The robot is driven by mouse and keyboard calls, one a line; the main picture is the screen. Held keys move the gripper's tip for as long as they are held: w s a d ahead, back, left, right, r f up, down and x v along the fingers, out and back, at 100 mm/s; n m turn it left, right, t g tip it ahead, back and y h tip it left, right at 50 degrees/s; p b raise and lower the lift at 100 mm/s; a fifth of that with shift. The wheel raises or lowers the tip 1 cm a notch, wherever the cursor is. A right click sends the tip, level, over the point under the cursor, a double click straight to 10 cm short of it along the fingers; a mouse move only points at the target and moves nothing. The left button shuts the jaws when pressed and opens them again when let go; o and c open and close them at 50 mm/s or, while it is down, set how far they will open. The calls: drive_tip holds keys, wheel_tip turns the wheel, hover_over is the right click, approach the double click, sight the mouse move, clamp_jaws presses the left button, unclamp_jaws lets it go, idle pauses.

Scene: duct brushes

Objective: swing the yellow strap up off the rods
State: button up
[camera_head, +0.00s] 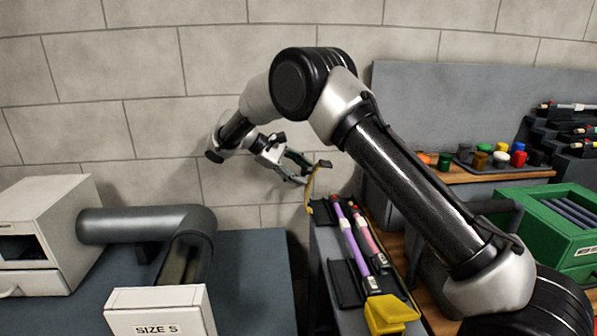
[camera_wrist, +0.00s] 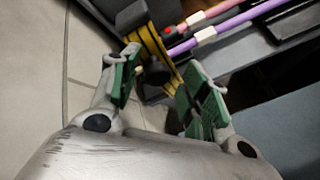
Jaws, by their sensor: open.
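The yellow strap (camera_head: 309,195) has dark edges and stands up at the far left end of the rod rack, with a dark tab (camera_head: 324,163) at its top. A purple rod (camera_head: 360,243) and a pink rod (camera_head: 371,237) lie side by side in the dark rack; I see no strap across them. My gripper (camera_head: 305,170) is open beside the strap's upper part. In the wrist view, the strap (camera_wrist: 152,38) and a dark knob (camera_wrist: 156,76) show between and beyond the green-padded fingers (camera_wrist: 160,80). Whether a finger touches the strap I cannot tell.
A yellow block (camera_head: 390,314) sits at the rack's near end. A green crate (camera_head: 560,225) and several small jars (camera_head: 500,158) are at right. The stone wall (camera_head: 150,150) is close behind my gripper.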

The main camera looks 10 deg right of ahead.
drive_tip(key=v, duration=1.2)
drive_tip(key=shift+w+f, duration=0.1)
drive_tip(key=shift+f, duration=0.05)
drive_tip(key=s+d+f+n+y, duration=0.1)
drive_tip(key=s+f+y, duration=0.2)
drive_tip(key=f, duration=0.6)
drive_tip(key=s+d+r+m+t+y, duration=0.1)
drive_tip(key=s+d+r, duration=0.4)
drive_tip(key=s+d, duration=0.6)
drive_tip(key=s+d+r+m+t+y, duration=0.2)
drive_tip(key=s+d+r+m+y, duration=0.2)
drive_tip(key=s+d, duration=0.8)
drive_tip(key=s+d+r+m+t+y, duration=0.1)
drive_tip(key=s+d+r+m, duration=0.4)
drive_tip(key=s+d, duration=0.7)
drive_tip(key=shift+s+r+y, duration=0.55)
drive_tip(key=shift+s+y, duration=0.15)
drive_tip(key=shift+s, duration=0.1)
